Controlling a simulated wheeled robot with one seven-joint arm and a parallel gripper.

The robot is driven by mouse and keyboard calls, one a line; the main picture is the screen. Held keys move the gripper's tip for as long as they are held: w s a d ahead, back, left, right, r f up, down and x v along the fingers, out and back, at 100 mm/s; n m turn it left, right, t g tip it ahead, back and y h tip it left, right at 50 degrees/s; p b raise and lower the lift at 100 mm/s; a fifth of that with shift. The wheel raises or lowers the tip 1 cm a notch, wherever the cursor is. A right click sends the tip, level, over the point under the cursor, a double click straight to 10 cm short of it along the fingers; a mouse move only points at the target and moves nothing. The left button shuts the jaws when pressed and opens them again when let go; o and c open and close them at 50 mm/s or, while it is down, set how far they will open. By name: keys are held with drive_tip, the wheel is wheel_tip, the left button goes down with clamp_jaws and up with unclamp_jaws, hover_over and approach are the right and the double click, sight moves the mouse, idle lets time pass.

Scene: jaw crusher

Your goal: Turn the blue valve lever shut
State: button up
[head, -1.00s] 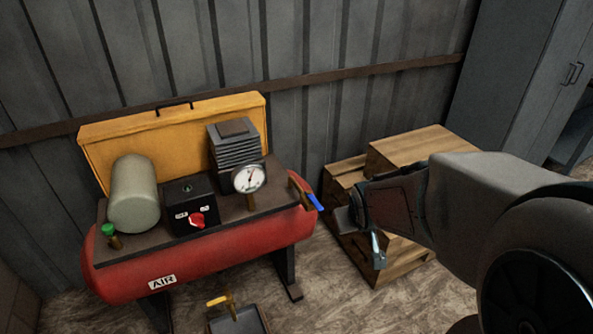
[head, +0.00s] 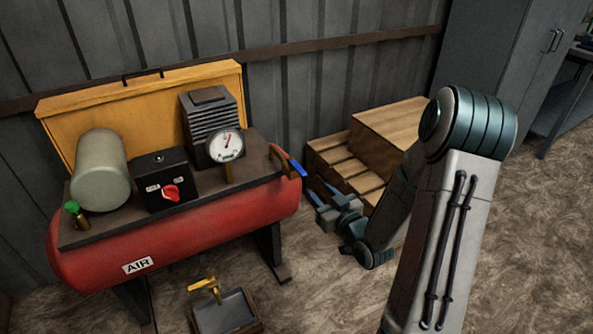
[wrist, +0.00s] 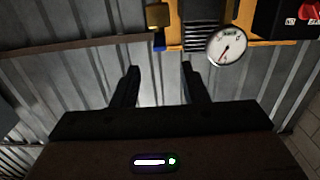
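The blue valve lever (head: 297,169) sticks out at the right end of the red air compressor tank (head: 190,232), on a brass fitting (head: 280,158). It angles down to the right. In the wrist view a small piece of the blue lever (wrist: 158,43) shows at the top, below the brass fitting (wrist: 159,15). My gripper (head: 319,193) is just right of and below the lever in the head view, apart from it. In the wrist view my gripper (wrist: 160,72) has its two dark fingers spread with nothing between them.
A round pressure gauge (head: 226,146) and a black box with a red knob (head: 160,180) stand on the compressor. Wooden crates (head: 385,135) are behind my arm. A tray with a yellow-handled tap (head: 225,310) is on the floor. A corrugated wall stands behind.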

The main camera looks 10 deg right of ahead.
sight(297, 165)
drive_tip(key=x, duration=1.3)
drive_tip(key=shift+w+a, duration=0.1)
drive_tip(key=shift+w, duration=0.3)
clamp_jaws()
